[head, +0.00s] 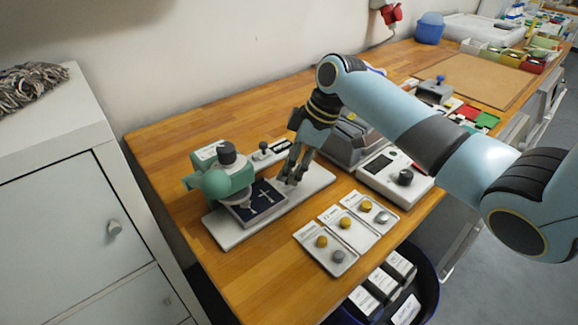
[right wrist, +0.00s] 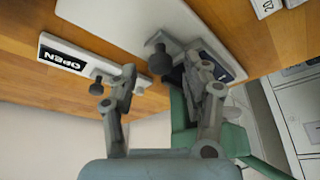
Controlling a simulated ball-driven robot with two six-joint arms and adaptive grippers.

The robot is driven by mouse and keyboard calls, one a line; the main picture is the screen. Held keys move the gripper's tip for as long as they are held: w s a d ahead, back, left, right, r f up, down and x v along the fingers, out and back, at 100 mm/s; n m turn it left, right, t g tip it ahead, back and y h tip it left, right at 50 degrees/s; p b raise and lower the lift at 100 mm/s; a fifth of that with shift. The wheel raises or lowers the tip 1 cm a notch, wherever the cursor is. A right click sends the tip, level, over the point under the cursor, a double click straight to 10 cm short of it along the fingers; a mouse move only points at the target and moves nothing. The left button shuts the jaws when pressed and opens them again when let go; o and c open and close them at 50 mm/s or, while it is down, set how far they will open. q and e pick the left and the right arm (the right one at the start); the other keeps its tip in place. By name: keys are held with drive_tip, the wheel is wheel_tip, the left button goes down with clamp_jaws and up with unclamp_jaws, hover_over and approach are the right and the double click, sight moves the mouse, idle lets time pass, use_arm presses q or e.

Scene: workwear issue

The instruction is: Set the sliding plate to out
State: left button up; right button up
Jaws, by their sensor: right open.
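The green press (head: 222,180) stands on a white base plate (head: 312,189) near the left end of the bench. The sliding plate (head: 262,203), with a dark blue top and a pale cross-like mark, lies beside the press head; its left part is hidden under the head. In the right wrist view a dark round knob (right wrist: 160,60) stands beside the dark plate top (right wrist: 232,68). My right gripper (head: 290,181) is open, pointing down at the right edge of the sliding plate. In the right wrist view its fingers (right wrist: 165,80) are on either side of the knob, with no grip visible. My left gripper is out of view.
Behind the gripper lies a white strip (right wrist: 80,65) with an OPEN label and a small dark knob (right wrist: 97,88). White cards with round buttons (head: 345,232) lie in front.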

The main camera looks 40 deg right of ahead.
drive_tip(key=shift+w+a+f, duration=0.15)
drive_tip(key=shift+f, duration=0.5)
drive_tip(key=c, duration=0.9)
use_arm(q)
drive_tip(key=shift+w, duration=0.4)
use_arm(e)
clamp_jaws()
